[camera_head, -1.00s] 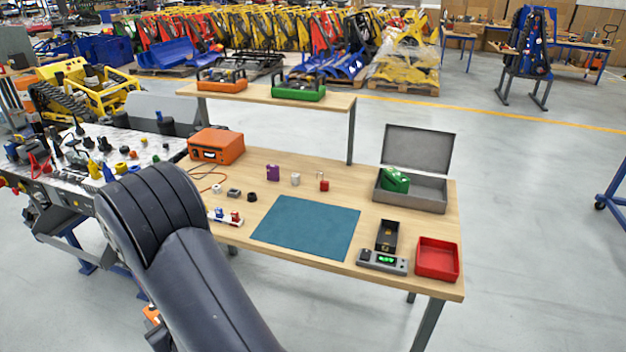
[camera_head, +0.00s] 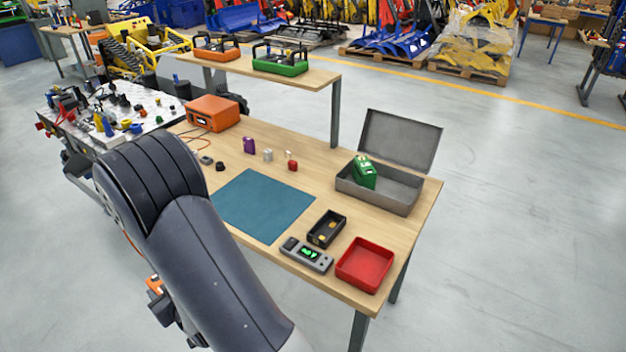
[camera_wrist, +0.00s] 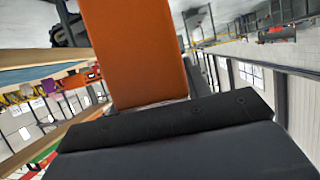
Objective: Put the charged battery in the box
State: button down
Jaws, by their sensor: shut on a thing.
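In the wrist view my gripper (camera_wrist: 152,104) is shut on an orange block (camera_wrist: 140,52), which sticks out beyond the dark jaw. Its far end is cut off by the picture edge, and no charge mark shows on it. A grey metal box (camera_head: 378,203) stands open at the table's back right, lid raised. A green battery-like block (camera_head: 364,172) is in its left part. A grey tester (camera_head: 306,254) with a lit green display lies at the front, beside an open black cradle (camera_head: 326,229).
A red tray (camera_head: 365,265) sits at the table's front right corner. A blue mat (camera_head: 262,205) lies mid-table. An orange unit (camera_head: 212,113), a purple item (camera_head: 249,145) and a red padlock (camera_head: 292,165) stand farther back. A raised shelf (camera_head: 318,78) spans the rear.

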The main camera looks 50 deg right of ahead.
aim_at(394, 196)
jog(key=k+l, duration=0.45)
jog(key=l, duration=0.15)
jog(key=k+l, duration=0.4)
jog(key=l, duration=0.15)
